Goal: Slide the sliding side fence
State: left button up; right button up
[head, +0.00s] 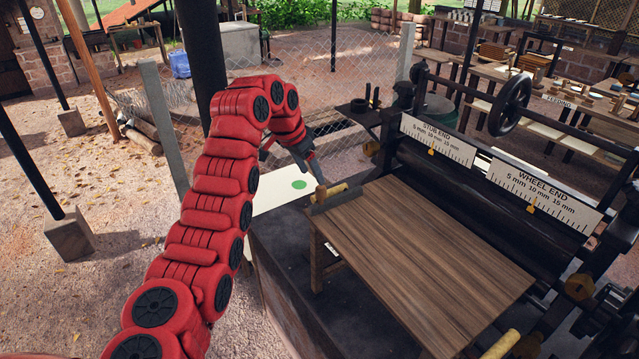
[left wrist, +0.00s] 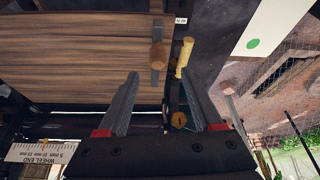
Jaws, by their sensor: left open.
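The sliding side fence is a dark low bar (head: 342,202) along the left edge of the wooden feed table (head: 420,250). A brown wooden knob (head: 320,194) stands at its near end, and a yellow handle (head: 334,189) lies right beside it. In the left wrist view the knob (left wrist: 157,56) and yellow handle (left wrist: 184,57) are just beyond my fingertips. My left gripper (head: 314,172) is above the fence, pointing down. In the wrist view my left gripper (left wrist: 160,76) is open and empty, with its fingers wide apart. Contact with the fence does not show. My right gripper is out of view.
The dark roller machine, with stub end (head: 438,140) and wheel end (head: 545,195) scales and a handwheel (head: 510,104), stands beyond the table. A white board with a green dot (head: 285,187) lies left of the table.

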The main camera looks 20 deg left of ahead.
aim_at(320, 188)
pick_arm(q)
jog(key=p+x, duration=0.1)
jog(key=x, duration=0.1)
jog(key=p+x, duration=0.1)
jog(key=x, duration=0.1)
jog(key=p+x, duration=0.1)
jog(key=x, duration=0.2)
jog(key=shift+s+d, duration=0.1)
jog(key=shift+d, duration=0.3)
jog(key=shift+w+a+f, duration=0.15)
jog(key=shift+w+f, duration=0.1)
jog(key=shift+f, duration=0.15)
jog(key=c, duration=0.4)
grip_shut()
jog(key=shift+s, duration=0.1)
